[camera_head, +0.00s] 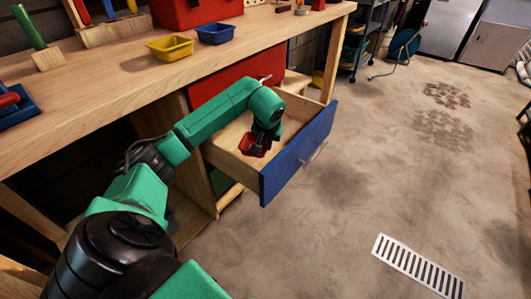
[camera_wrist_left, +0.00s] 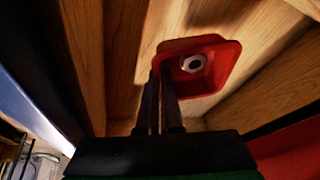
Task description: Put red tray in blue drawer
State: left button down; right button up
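The blue drawer (camera_head: 304,153) is pulled open below the workbench, with bare wood inside. My left gripper (camera_head: 256,139) reaches down into it from above. Its fingers (camera_wrist_left: 160,95) are close together on the near left rim of the red tray (camera_head: 250,147). In the left wrist view the red tray (camera_wrist_left: 224,77) looks tilted, with a white hex nut (camera_wrist_left: 194,63) in it. The tray is within the drawer's walls; I cannot tell whether it touches the drawer floor. My right gripper is not in view.
A yellow tray (camera_head: 170,47) and a blue tray (camera_head: 215,33) stand on the wooden workbench (camera_head: 105,75). A red drawer front (camera_head: 235,78) is behind my arm. The floor to the right is open, with a metal grate (camera_head: 418,266).

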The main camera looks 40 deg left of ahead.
pick_arm(q)
notch_tip(320, 180, down, 4)
jog(key=shift+r+b, duration=0.25)
jog(key=shift+b, duration=0.05)
jog(key=shift+f, duration=0.15)
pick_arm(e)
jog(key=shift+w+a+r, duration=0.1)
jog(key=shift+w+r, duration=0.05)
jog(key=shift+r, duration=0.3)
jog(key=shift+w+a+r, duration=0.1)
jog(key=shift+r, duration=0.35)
pick_arm(q)
jog(key=shift+f, duration=0.1)
jog(key=c, duration=1.1)
grip_release()
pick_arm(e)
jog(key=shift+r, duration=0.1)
